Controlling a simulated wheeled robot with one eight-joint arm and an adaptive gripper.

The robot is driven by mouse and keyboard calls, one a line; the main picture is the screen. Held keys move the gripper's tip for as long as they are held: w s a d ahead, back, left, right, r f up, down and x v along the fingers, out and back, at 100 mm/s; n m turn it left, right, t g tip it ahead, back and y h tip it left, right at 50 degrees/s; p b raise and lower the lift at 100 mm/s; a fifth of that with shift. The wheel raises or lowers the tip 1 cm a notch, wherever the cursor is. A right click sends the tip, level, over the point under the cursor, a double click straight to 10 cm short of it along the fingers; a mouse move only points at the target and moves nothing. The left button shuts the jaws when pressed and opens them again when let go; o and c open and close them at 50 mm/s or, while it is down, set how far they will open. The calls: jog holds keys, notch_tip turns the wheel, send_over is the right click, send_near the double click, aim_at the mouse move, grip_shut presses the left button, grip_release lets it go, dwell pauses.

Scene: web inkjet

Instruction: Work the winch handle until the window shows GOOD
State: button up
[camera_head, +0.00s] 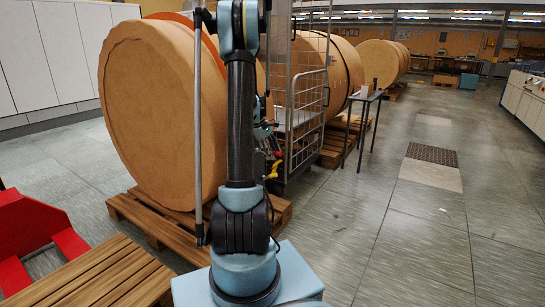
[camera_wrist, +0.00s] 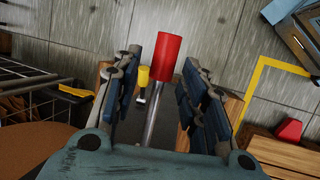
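A red cylindrical grip (camera_wrist: 168,57) on a bare metal rod (camera_wrist: 152,125) shows in the wrist view. It appears between the two fingers of my gripper (camera_wrist: 163,62), which are spread with a gap on each side. A smaller yellow grip (camera_wrist: 142,76) on a short rod appears beyond it, to the left. I cannot tell which grip is the winch handle. In the head view my gripper (camera_head: 266,140) is partly hidden behind my arm, near small red and yellow parts (camera_head: 273,169). No window reading GOOD can be made out.
A big tan roll (camera_head: 150,115) stands on a wooden pallet (camera_head: 150,222) left of my arm. A wire cage cart (camera_head: 307,95) and a small dark table (camera_head: 365,98) stand behind. A red object (camera_head: 30,235) is at the lower left. The floor (camera_head: 400,225) at right is clear.

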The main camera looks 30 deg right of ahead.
jog(key=v, duration=1)
jog(key=shift+r, duration=0.2)
jog(key=shift+w+a, duration=0.1)
jog(key=shift+c, duration=0.3)
